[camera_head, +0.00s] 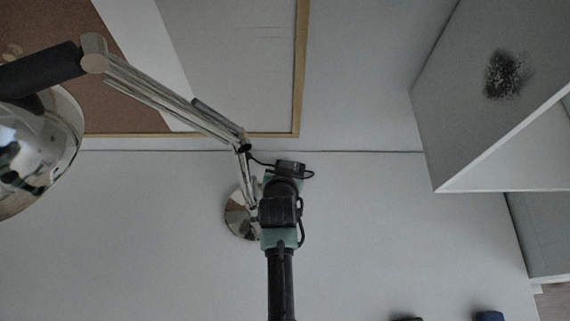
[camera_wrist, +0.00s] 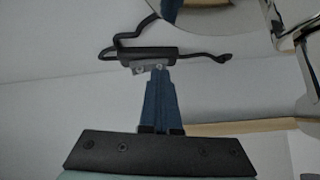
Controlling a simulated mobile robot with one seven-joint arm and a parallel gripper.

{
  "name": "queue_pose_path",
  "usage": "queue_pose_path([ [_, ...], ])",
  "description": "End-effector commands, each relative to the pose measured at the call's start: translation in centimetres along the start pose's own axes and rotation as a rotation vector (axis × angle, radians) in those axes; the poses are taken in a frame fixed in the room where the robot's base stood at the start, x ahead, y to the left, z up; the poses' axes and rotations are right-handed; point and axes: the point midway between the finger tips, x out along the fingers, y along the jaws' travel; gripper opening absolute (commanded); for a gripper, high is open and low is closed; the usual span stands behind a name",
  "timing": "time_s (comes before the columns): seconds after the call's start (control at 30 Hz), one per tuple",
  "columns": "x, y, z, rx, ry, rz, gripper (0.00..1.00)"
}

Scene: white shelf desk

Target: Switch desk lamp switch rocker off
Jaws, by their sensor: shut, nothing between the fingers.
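The desk lamp (camera_head: 165,95) stands on a round chrome base (camera_head: 236,218), its shiny shade (camera_head: 45,150) at the far left. Its switch is a dark elongated housing (camera_wrist: 150,52) on a black cable, seen at the top of the wrist view; in the head view the housing (camera_head: 291,167) lies just beyond my gripper. My gripper (camera_wrist: 154,68) is shut and empty, its blue fingers together. The fingertips are at the near edge of the housing; whether they touch it I cannot tell. The rocker's position cannot be made out. In the head view my arm hides the fingertips.
The lamp base lies close to the left of my arm. A framed board (camera_head: 240,60) is at the back. A white shelf unit (camera_head: 455,120) stands to the right. The white desk surface (camera_head: 380,220) between arm and shelf is clear.

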Motion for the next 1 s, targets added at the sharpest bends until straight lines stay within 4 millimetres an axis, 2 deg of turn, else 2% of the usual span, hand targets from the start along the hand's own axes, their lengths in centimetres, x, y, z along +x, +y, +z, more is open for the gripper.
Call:
queue_pose_path([
  [0.3, -0.4, 1.4, -0.1, 0.002, -0.006, 0.005, 0.0],
  [0.7, -0.4, 1.5, -0.3, 0.001, -0.004, 0.002, 0.0],
  [0.87, -1.2, 1.3, -1.5, 0.001, -0.003, 0.002, 0.0],
  [1.0, -2.4, 1.0, -3.5, 0.001, -0.004, 0.002, 0.0],
])
